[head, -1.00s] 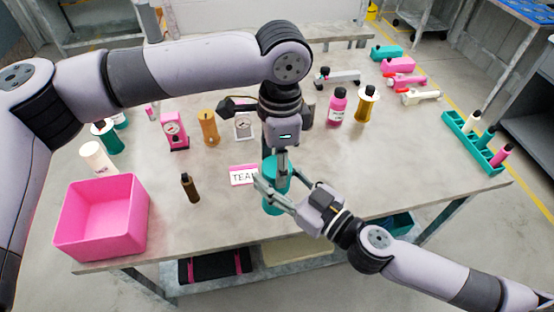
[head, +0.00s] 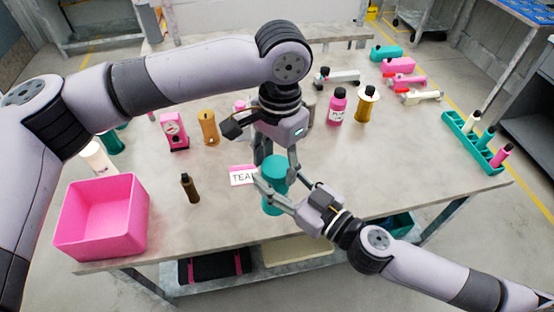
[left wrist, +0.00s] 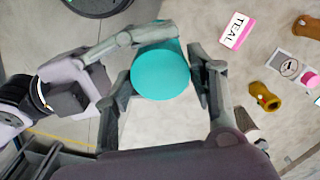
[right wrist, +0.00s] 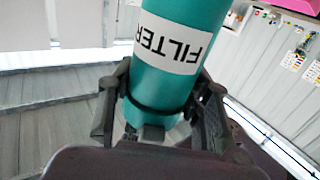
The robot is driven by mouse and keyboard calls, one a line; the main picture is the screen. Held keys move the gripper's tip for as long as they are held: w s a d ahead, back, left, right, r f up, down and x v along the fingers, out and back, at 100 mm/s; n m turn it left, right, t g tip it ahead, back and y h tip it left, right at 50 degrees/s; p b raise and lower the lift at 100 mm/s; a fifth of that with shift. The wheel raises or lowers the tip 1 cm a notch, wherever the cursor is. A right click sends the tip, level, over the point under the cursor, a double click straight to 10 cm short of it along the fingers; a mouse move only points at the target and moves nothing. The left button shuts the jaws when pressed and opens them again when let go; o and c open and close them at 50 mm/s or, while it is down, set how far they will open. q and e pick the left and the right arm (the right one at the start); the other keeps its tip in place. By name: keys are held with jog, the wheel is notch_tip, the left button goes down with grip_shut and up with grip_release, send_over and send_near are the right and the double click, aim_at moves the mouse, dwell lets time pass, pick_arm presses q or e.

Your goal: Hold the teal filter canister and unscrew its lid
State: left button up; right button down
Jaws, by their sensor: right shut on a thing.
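The teal filter canister (head: 274,203) is upright over the front part of the table. Its round teal lid (left wrist: 160,75) faces my left wrist camera. My right gripper (head: 275,194) is shut around the canister's body from the right; in the right wrist view its fingers (right wrist: 160,105) flank the teal body, below a white FILTER label (right wrist: 172,43). My left gripper (head: 279,166) points down over the canister from above. In the left wrist view its fingers (left wrist: 160,82) stand on both sides of the lid with narrow gaps, so it looks open.
A white and pink TEAL card (head: 243,175) lies left of the canister. A dark brown bottle (head: 190,187) and a pink bin (head: 103,217) stand farther left. A pink bottle (head: 337,106) and a yellow one (head: 366,105) stand behind. The table's front right is clear.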

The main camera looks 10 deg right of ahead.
pick_arm(q)
jog(key=shift+o, duration=1.4)
jog(key=shift+r, duration=0.1)
notch_tip(320, 180, up, 4)
jog(key=shift+r, duration=0.15)
jog(key=shift+c, duration=0.2)
jog(key=shift+w+d+r+m, duration=0.1)
jog(key=shift+r+m, duration=0.9)
jog(key=shift+r, duration=0.45)
jog(key=shift+f, duration=3.9)
jog(key=shift+c, duration=0.5)
